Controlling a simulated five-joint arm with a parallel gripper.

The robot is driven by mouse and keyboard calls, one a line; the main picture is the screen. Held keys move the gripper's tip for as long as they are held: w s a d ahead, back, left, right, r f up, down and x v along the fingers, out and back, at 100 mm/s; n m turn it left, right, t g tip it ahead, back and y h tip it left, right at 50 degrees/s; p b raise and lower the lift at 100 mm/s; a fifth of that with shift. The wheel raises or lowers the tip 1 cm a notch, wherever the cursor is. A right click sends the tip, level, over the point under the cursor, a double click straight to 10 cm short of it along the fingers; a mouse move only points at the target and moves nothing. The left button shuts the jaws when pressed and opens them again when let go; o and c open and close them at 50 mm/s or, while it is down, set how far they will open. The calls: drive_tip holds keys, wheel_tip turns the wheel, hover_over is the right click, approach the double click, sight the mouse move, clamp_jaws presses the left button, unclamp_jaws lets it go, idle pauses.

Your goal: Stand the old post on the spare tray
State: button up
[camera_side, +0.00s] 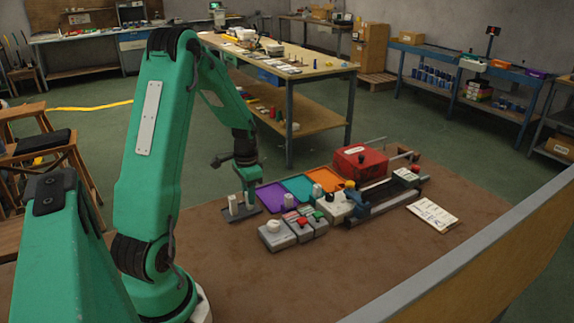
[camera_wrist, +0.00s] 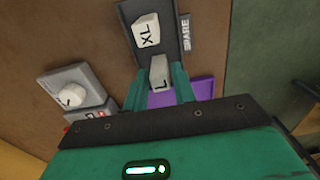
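My gripper (camera_wrist: 160,78) points down over the near end of the dark spare tray (camera_wrist: 173,22). Its two green fingers are on either side of a pale post marked L (camera_wrist: 159,72) and appear closed on it. A second pale post, marked XL (camera_wrist: 146,32), stands on the same tray, apart from the L post. In the side view my gripper (camera_side: 248,182) is above the left end of the row of trays, with the L post (camera_side: 250,199) under it and the XL post (camera_side: 232,204) to its left. Whether the L post's foot touches the tray is hard to tell.
A purple tray (camera_side: 270,197), a teal tray (camera_side: 297,187) and an orange tray (camera_side: 326,179) lie to the right. A grey box with a white knob (camera_side: 274,235) and button boxes stand in front. A red machine (camera_side: 360,162) is farther right. The front of the brown table is clear.

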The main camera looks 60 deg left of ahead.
drive_tip(key=shift+o, duration=0.9)
drive_tip(key=shift+r, duration=0.1)
wheel_tip(320, 180, up, 12)
drive_tip(key=shift+r, duration=0.15)
idle(0.5)
drive_tip(key=s+d+r+t, duration=0.2)
drive_tip(key=d+r, duration=0.1)
drive_tip(key=d, duration=0.6)
drive_tip(key=s+d+r+t, duration=0.1)
drive_tip(key=s+d+r, duration=0.2)
drive_tip(key=d, duration=0.6)
drive_tip(key=s+d+r+t, duration=0.2)
drive_tip(key=s+d+r, duration=0.1)
drive_tip(key=d, duration=0.6)
drive_tip(key=shift+t, duration=0.3)
